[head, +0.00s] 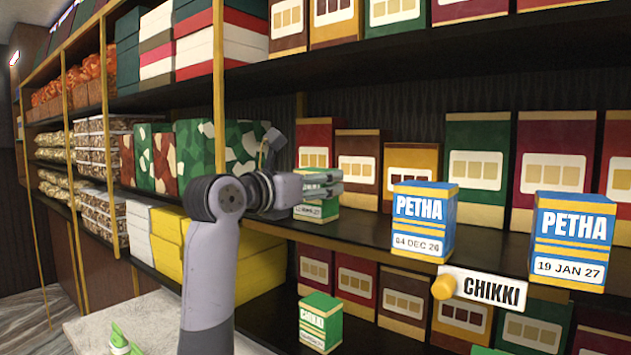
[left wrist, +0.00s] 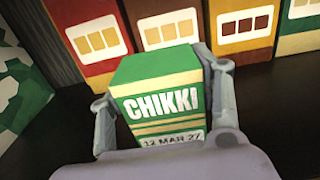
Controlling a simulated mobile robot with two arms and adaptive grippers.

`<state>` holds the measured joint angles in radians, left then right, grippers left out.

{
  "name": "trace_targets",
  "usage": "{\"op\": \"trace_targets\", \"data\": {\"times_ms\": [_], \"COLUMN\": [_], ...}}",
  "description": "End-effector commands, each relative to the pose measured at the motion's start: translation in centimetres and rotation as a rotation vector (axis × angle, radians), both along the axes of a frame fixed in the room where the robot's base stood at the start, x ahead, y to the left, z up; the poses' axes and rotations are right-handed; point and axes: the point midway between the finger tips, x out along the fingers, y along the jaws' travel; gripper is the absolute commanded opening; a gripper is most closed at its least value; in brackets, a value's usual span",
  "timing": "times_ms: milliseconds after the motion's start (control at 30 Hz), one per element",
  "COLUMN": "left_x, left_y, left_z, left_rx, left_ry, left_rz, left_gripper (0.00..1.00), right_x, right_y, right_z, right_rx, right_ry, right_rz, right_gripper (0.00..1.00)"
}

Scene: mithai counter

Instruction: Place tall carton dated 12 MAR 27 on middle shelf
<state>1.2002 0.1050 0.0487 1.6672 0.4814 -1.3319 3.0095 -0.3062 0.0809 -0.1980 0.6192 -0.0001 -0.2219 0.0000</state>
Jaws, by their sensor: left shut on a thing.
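The green CHIKKI carton (left wrist: 160,95) reads 12 MAR 27 in the left wrist view and stands between my fingers. My left gripper (head: 333,184) is shut on it, with a finger along each side. In the head view the carton (head: 314,211) is partly hidden by the gripper. It is upright at the left part of the middle shelf (head: 375,232), close to the front edge. I cannot tell whether its base touches the shelf. My right gripper is not in view.
Two blue-and-yellow PETHA cartons, dated 04 DEC 26 (head: 423,222) and 19 JAN 27 (head: 572,240), stand to the right. A CHIKKI sign (head: 485,288) hangs at the shelf edge. Another green CHIKKI carton (head: 320,322) sits lower down. Boxes (head: 357,170) line the back.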

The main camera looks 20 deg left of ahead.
Motion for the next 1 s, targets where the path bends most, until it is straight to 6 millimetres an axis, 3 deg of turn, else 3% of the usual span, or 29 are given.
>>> {"op": "trace_targets", "data": {"times_ms": [33, 67, 333, 733, 1000], "left_x": [0.0, 0.0, 0.0, -0.4, -5.2], "left_y": [0.0, 0.0, 0.0, 0.2, 1.9], "left_z": [-0.1, -0.1, -0.1, 0.0, -0.3], "left_rx": [-0.001, 0.000, 0.000, -0.001, -0.002], "left_ry": [-0.002, 0.000, 0.000, -0.002, -0.006], "left_rz": [0.000, 0.000, 0.000, 0.000, 0.000], "left_gripper": [0.22, 0.60, 0.78, 0.78, 0.78], "right_x": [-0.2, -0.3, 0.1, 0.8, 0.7], "right_y": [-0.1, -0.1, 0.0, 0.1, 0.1], "right_z": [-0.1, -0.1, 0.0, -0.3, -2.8], "right_rx": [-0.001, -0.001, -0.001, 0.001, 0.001], "right_ry": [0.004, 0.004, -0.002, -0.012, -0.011], "right_rz": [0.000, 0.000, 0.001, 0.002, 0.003], "right_gripper": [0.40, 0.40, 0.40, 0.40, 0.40]}}
